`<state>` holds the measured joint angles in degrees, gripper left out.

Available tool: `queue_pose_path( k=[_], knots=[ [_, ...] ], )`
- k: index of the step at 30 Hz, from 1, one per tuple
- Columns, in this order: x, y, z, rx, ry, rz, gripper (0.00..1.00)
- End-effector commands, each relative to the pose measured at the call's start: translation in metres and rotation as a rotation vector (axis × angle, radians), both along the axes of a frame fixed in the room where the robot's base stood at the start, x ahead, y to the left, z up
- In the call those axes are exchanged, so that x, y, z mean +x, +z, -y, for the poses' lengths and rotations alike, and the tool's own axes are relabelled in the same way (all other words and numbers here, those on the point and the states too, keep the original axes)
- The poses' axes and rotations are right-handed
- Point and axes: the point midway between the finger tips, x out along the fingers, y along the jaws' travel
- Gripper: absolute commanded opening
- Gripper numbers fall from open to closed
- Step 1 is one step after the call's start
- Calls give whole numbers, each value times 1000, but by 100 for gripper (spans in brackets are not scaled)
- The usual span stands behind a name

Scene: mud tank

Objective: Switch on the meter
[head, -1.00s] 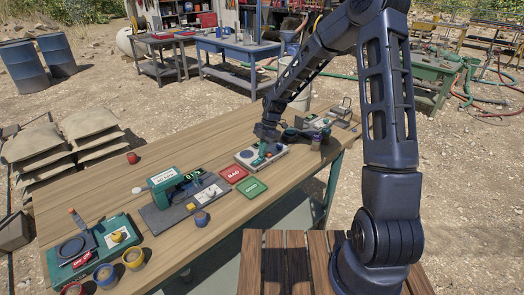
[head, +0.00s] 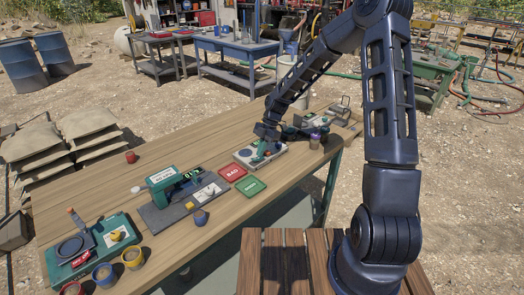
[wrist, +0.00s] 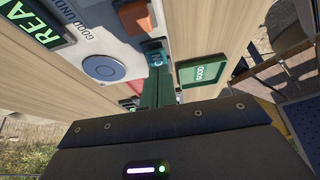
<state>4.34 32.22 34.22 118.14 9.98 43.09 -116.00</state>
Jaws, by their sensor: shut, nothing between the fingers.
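A pale panel device (head: 247,157) lies on the wooden bench under my gripper. The wrist view shows its white face (wrist: 82,42) with a lit green display reading "REA" (wrist: 40,20), a round blue-grey button (wrist: 103,67) and an orange-red block (wrist: 137,17). My gripper (head: 261,155) points down over this panel; its green fingers also show in the wrist view (wrist: 155,75). They are shut and empty, close to the panel's edge; I cannot tell whether they touch it. Which device is the meter is not readable. A teal unit (head: 110,262) with a red on/off switch (head: 82,259) stands at the near left.
A red BAD card (head: 233,172) and a green GOOD card (head: 250,187) lie beside the panel. A green press-like device (head: 163,183) stands left of them. Small cups (head: 132,258) sit near the front edge. The bench's far left is mostly clear.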

Motion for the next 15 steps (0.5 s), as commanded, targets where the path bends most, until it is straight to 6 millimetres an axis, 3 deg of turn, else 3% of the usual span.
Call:
queue_pose_path(
  k=[15],
  knots=[
    [-4,4,-4,-1,-1,0,0]
  ],
)
